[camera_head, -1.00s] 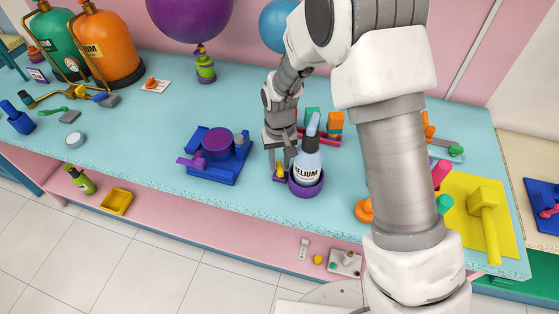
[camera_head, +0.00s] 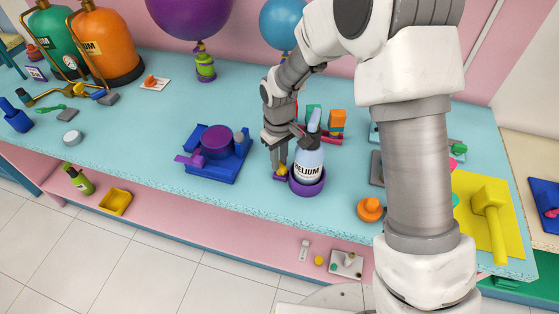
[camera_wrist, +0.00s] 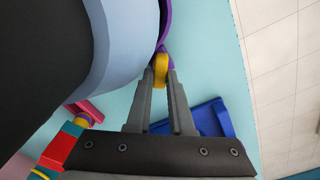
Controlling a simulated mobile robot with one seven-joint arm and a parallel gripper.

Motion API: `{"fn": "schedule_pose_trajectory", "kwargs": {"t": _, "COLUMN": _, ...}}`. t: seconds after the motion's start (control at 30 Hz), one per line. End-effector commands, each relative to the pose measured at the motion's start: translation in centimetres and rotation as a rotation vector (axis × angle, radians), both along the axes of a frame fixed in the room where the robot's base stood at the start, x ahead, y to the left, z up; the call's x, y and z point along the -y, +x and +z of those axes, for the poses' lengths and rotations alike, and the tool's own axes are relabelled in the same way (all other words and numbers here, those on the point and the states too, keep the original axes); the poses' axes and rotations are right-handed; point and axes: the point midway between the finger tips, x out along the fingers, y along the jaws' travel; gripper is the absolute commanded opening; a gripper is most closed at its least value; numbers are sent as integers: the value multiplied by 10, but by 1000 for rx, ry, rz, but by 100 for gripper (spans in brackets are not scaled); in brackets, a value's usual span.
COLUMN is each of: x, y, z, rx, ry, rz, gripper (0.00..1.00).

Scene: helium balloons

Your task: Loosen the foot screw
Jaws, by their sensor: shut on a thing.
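A pale blue bottle labelled HELIUM (camera_head: 309,162) stands upright in a round purple foot (camera_head: 307,187) near the front edge of the table. A small yellow foot screw (camera_head: 282,172) sits at the left side of the foot. My gripper (camera_head: 280,166) points down over it. In the wrist view my gripper (camera_wrist: 160,78) has its two grey fingers on either side of the yellow screw (camera_wrist: 160,66), shut on it. The purple foot (camera_wrist: 166,22) and the bottle's pale blue side (camera_wrist: 124,45) are right beside the fingers. The screw's lower part is hidden.
A blue tray with a purple round part (camera_head: 217,141) lies to the left. Red, green and orange blocks (camera_head: 336,122) stand behind the bottle. An orange knob (camera_head: 371,209) and a yellow mallet (camera_head: 489,212) lie to the right. Between the blue tray and the bottle the tabletop is clear.

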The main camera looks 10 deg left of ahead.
Motion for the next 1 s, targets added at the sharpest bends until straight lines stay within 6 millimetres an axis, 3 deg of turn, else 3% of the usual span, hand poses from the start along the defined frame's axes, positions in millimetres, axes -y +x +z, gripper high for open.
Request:
{"fn": "schedule_pose_trajectory", "kwargs": {"t": 0.3, "x": 0, "y": 0, "z": 1, "rx": 0, "ry": 0, "rz": 15, "gripper": 0}}
{"fn": "schedule_pose_trajectory", "kwargs": {"t": 0.33, "x": 0, "y": 0, "z": 1, "rx": 0, "ry": 0, "rz": 15, "gripper": 22}}
{"fn": "schedule_pose_trajectory", "kwargs": {"t": 0.4, "x": 0, "y": 0, "z": 0, "rx": 0, "ry": 0, "rz": 14, "gripper": 32}}
{"fn": "schedule_pose_trajectory", "kwargs": {"t": 0.77, "x": 0, "y": 0, "z": 0, "rx": 0, "ry": 0, "rz": -4, "gripper": 32}}
{"fn": "schedule_pose_trajectory", "kwargs": {"t": 1.0, "x": 0, "y": 0, "z": 2, "rx": -1, "ry": -1, "rz": -202, "gripper": 32}}
